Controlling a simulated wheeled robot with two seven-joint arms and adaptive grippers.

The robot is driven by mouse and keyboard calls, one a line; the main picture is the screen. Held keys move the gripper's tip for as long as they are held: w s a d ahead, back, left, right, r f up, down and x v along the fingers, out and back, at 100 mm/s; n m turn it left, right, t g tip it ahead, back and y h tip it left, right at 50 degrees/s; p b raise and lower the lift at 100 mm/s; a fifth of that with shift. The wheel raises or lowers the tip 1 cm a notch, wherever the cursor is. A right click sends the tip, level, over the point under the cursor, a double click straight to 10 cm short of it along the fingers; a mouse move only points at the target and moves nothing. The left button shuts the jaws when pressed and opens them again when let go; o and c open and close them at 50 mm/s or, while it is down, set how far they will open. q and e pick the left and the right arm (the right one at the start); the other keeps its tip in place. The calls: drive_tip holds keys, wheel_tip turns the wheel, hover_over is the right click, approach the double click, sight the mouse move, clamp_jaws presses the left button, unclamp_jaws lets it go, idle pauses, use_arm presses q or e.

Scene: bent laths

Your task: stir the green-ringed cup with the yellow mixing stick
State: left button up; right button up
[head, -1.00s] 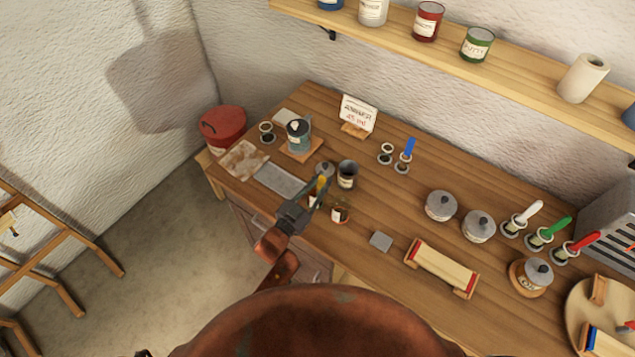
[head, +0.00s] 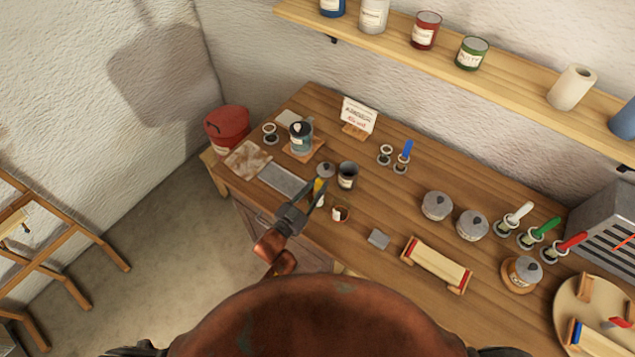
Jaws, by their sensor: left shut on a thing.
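My left gripper (head: 316,188) is over the left front part of the wooden bench, shut on a thin yellow piece that looks like the yellow mixing stick (head: 318,187). The fingers hide most of the stick, and I cannot tell whether its lower end is in anything. A small brown-topped cup with a white label (head: 340,214) stands just right of the gripper. A dark grey cup (head: 347,177) stands behind it. I cannot make out a green ring on either cup. My right gripper is not in view.
A lidded pot (head: 325,170) stands close behind the gripper, and a grey tray (head: 283,179) lies to its left. A small grey block (head: 378,238) and a wooden rack (head: 437,264) are to the right. Blue (head: 406,150), white, green and red-handled tools stand in holders.

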sight(318, 182)
use_arm(q)
drive_tip(key=shift+w+d+f, duration=0.1)
drive_tip(key=shift+w+f, duration=0.1)
drive_tip(key=shift+w, duration=0.15)
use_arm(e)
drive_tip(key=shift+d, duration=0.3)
use_arm(q)
drive_tip(key=shift+s, duration=0.1)
drive_tip(key=shift+r, duration=0.1)
